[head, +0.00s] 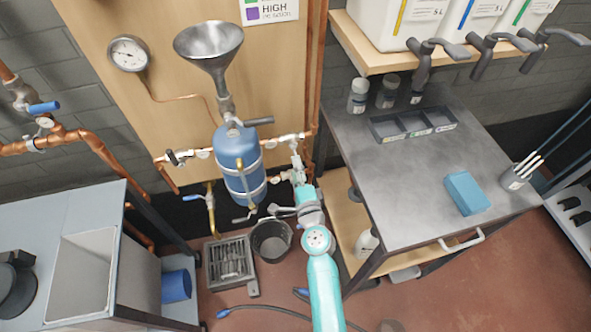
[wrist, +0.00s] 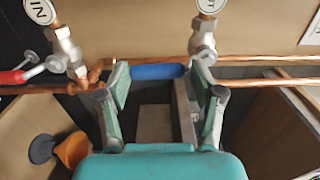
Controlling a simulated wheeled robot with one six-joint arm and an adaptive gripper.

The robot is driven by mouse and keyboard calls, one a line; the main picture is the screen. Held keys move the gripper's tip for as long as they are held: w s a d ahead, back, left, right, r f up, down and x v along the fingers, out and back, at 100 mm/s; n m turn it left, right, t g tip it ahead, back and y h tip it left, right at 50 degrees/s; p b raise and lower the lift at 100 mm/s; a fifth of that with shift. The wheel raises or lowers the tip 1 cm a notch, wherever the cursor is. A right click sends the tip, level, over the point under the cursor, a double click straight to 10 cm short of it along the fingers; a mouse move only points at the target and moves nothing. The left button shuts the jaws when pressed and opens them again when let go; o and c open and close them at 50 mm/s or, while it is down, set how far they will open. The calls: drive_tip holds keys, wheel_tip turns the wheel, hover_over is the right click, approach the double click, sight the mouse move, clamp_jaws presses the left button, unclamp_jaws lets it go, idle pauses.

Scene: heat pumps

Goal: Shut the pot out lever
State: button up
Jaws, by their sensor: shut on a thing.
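The blue lever (wrist: 158,71) lies level between the two fingers of my gripper (wrist: 163,82) in the wrist view. The fingers are shut on it, one at each end of the visible part. The valve with a tag ending in "T" (wrist: 203,40) stands above the right finger; the joint between it and the lever is hidden. A valve tagged "IN" (wrist: 65,50) with a red-ended lever (wrist: 15,76) is at left. In the head view the blue pot (head: 240,165) hangs below the funnel, and my gripper (head: 298,168) is at the pipework to its right.
A copper pipe (wrist: 250,84) runs across the wrist view. The grey workbench (head: 410,170) stands right of my arm. A black bucket (head: 271,240) and a floor drain (head: 230,262) lie below the pot.

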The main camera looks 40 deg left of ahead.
drive_tip(key=shift+f, duration=0.15)
idle(0.3)
drive_tip(key=o, duration=1.5)
drive_tip(key=shift+w+a+f, duration=0.1)
drive_tip(key=shift+a, duration=0.05)
drive_tip(key=v, duration=1.2)
drive_tip(key=s+d+f+n+t+h, duration=0.15)
drive_tip(key=s+d+h, duration=0.35)
drive_tip(key=d, duration=0.9)
drive_tip(key=s+d+f+n+t+h, duration=0.1)
drive_tip(key=s+d+f+h, duration=0.2)
drive_tip(key=s+d, duration=0.75)
drive_tip(key=s+d+r+n+h, duration=0.1)
drive_tip(key=s+d+r+h, duration=0.1)
drive_tip(key=s+d+r, duration=0.2)
drive_tip(key=s+d+r+n+h, duration=0.1)
drive_tip(key=s+d+r+n, duration=0.1)
drive_tip(key=s+d+r, duration=0.2)
drive_tip(key=s+d+r+n+h, duration=0.2)
drive_tip(key=s+d+r, duration=0.3)
drive_tip(key=s+d, duration=0.1)
drive_tip(key=shift+s+d+r+n+t+h, duration=0.1)
drive_tip(key=shift+s+d+n+t+h, duration=0.05)
drive_tip(key=shift+s, duration=0.25)
drive_tip(key=shift+s+d+n+t+h, duration=0.1)
drive_tip(key=shift+s+h, duration=0.05)
drive_tip(key=shift+s, duration=0.2)
